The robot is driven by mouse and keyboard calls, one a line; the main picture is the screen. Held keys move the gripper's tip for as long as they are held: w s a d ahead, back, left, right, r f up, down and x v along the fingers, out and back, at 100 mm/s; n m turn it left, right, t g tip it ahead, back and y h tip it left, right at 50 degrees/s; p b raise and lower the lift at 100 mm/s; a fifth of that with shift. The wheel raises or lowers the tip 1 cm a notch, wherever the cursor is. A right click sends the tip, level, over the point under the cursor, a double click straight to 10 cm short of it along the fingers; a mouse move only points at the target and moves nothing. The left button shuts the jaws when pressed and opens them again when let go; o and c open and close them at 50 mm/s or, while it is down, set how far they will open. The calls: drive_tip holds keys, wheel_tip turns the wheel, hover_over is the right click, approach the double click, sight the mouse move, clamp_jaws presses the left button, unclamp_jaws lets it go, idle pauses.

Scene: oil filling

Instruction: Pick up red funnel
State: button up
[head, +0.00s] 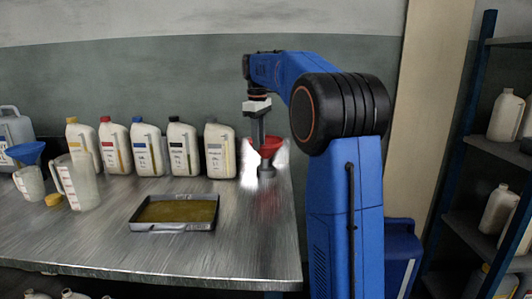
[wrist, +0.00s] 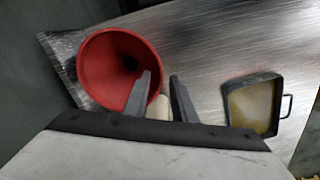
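The red funnel (head: 268,146) stands upright, mouth up, near the right end of the metal table, in or in front of a whitish container (head: 281,160). In the wrist view the funnel (wrist: 103,67) fills the upper left, with its dark opening facing the camera. My gripper (head: 260,143) points down at the funnel from above. In the wrist view my gripper's (wrist: 160,76) two fingers are apart. The left finger overlaps the funnel's mouth and the right finger is just outside its right rim. Whether either finger touches the rim cannot be told.
A metal tray (head: 147,226) of yellowish oil lies front left of the funnel. Several oil bottles (head: 145,150) line the back of the table (head: 60,245). A blue funnel (head: 26,152) and a measuring jug (head: 80,182) stand at the left. A shelf (head: 480,160) is at the right.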

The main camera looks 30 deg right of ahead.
clamp_jaws()
